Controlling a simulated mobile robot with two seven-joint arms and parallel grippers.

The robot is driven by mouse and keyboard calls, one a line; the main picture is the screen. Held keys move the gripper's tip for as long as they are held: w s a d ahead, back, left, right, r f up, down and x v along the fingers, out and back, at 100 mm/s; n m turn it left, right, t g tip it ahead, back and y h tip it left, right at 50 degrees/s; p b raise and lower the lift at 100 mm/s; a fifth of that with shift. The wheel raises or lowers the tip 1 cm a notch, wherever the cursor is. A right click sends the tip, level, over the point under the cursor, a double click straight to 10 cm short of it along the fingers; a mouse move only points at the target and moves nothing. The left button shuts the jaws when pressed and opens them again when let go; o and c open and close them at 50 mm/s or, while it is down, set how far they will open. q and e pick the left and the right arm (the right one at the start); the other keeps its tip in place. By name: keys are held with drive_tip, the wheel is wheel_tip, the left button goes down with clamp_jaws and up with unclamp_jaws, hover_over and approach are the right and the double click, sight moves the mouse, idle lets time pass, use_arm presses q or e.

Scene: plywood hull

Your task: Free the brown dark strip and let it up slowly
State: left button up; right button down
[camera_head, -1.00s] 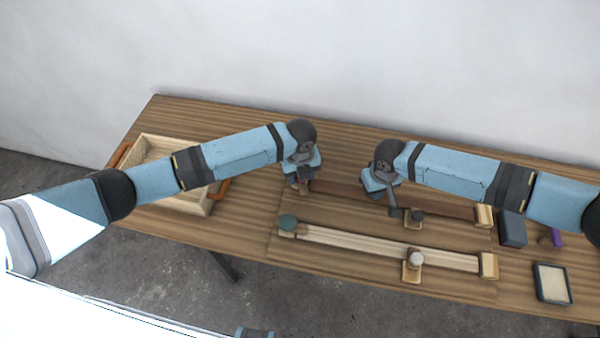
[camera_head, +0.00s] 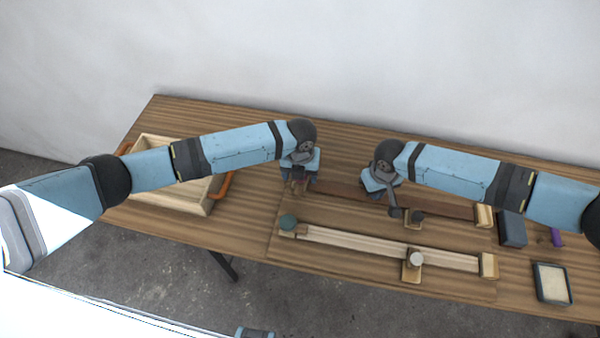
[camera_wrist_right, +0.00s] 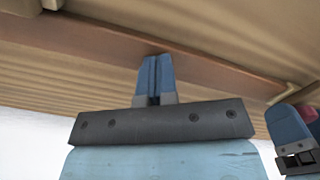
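The brown dark strip (camera_head: 452,209) lies along the back of a board on the table, running left to right. My right gripper (camera_head: 378,196) is over its middle, fingers pointing down. In the right wrist view, its fingers (camera_wrist_right: 154,72) are side by side and shut, tips at the strip (camera_wrist_right: 90,42); I cannot tell touching from just above. My left gripper (camera_head: 300,186) is at the strip's left end. Its finger (camera_wrist_right: 288,122) shows at the right edge of the wrist view beside a small dark red piece (camera_wrist_right: 307,113). Whether it grips that piece is hidden.
A pale strip (camera_head: 340,240) lies parallel in front, with a teal knob (camera_head: 288,222) and a pale knob (camera_head: 416,258). A dark knob (camera_head: 417,216) stands by the dark strip. A wooden crate (camera_head: 208,206) is left; a dark block (camera_head: 512,229) and a shallow tray (camera_head: 552,284) are right.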

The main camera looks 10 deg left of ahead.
drive_tip(key=shift+s+f, duration=0.1)
use_arm(q)
drive_tip(key=shift+r, duration=3.4)
drive_tip(key=shift+r+p, duration=1.45)
drive_tip(key=shift+p, duration=0.05)
use_arm(e)
drive_tip(key=shift+r, duration=1.6)
use_arm(q)
drive_tip(key=shift+r+p, duration=0.8)
use_arm(e)
drive_tip(key=shift+r, duration=1.5)
drive_tip(key=shift+r, duration=2.5)
